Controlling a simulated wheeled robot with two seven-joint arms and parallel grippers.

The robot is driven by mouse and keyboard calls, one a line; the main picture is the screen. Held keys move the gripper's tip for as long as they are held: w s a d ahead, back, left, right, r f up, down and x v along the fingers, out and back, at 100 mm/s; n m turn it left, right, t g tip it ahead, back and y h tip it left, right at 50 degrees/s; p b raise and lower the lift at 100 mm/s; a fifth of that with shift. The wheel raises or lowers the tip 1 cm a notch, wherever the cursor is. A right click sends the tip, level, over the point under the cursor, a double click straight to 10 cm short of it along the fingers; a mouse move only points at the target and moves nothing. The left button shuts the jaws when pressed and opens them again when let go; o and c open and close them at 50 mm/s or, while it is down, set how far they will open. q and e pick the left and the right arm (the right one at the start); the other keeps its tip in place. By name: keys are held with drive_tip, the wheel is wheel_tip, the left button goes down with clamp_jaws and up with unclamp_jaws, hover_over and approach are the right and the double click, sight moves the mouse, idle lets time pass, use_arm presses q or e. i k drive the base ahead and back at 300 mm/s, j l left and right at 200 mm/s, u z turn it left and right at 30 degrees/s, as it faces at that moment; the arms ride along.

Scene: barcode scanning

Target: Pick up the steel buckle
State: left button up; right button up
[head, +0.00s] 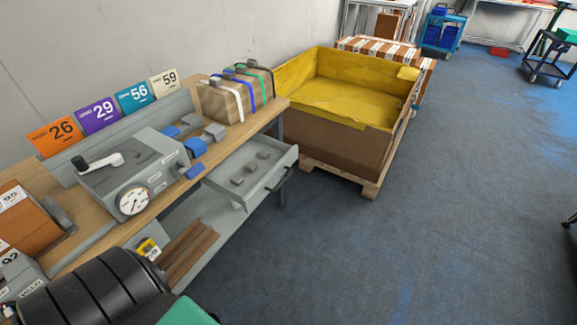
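Several small grey metal pieces lie in the open grey drawer (222,190) under the workbench. Three show in a row: a far one (263,154), a middle one (250,167) and a near one (237,180). They may be steel buckles, but they are too small to tell for sure. Grey and blue blocky parts (195,147) lie on the bench above the drawer; I cannot tell what they are. Neither of my grippers is in view.
A grey machine with a dial (133,202) stands on the wooden bench. Strapped cardboard boxes (225,102) stand at its far end. A yellow-lined crate (330,140) on a pallet is beyond the drawer. A black ribbed object (90,290) fills the lower left.

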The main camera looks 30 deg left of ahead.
sight(236, 179)
drive_tip(key=u, duration=1.55)
